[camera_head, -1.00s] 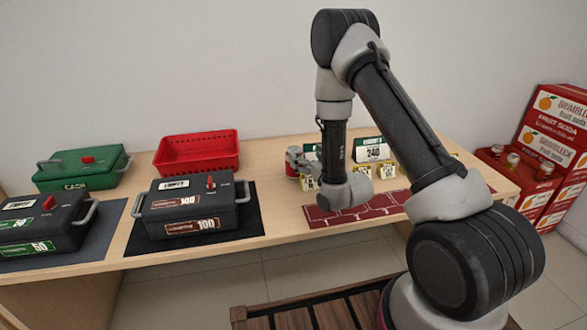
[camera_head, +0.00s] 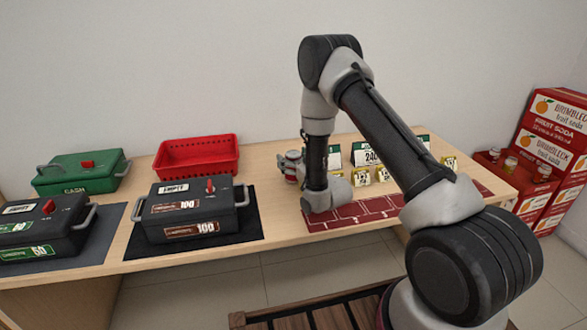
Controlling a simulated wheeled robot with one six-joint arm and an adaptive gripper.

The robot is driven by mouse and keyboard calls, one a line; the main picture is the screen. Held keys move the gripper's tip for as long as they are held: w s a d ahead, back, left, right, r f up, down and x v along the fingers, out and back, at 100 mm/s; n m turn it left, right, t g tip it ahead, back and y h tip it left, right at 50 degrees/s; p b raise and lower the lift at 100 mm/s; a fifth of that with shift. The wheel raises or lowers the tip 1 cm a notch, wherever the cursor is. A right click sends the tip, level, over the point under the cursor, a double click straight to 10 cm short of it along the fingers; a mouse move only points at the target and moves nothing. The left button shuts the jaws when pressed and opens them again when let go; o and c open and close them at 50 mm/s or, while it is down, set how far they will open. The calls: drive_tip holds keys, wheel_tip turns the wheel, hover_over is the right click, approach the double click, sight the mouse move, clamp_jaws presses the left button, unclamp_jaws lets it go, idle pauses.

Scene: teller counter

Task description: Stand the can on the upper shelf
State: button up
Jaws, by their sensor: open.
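My gripper (camera_head: 290,166) is low over the counter, left of my wrist and right of the red basket. It is small in the head view and partly hidden by my wrist. Its jaws are open. A bit of red and grey shows at its end; I cannot tell whether this is a can or part of the gripper. I cannot make out the can for certain anywhere else, and no upper shelf is recognisable in this view.
The counter (camera_head: 262,203) holds a red basket (camera_head: 197,157), a green cash box (camera_head: 82,174), dark boxes marked 100 (camera_head: 192,210) and 50 (camera_head: 40,228), a red mat (camera_head: 345,216) and price cards (camera_head: 370,156).

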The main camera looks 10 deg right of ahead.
drive_tip(key=shift+c, duration=0.3)
drive_tip(key=shift+r, duration=0.1)
drive_tip(key=c, duration=1.4)
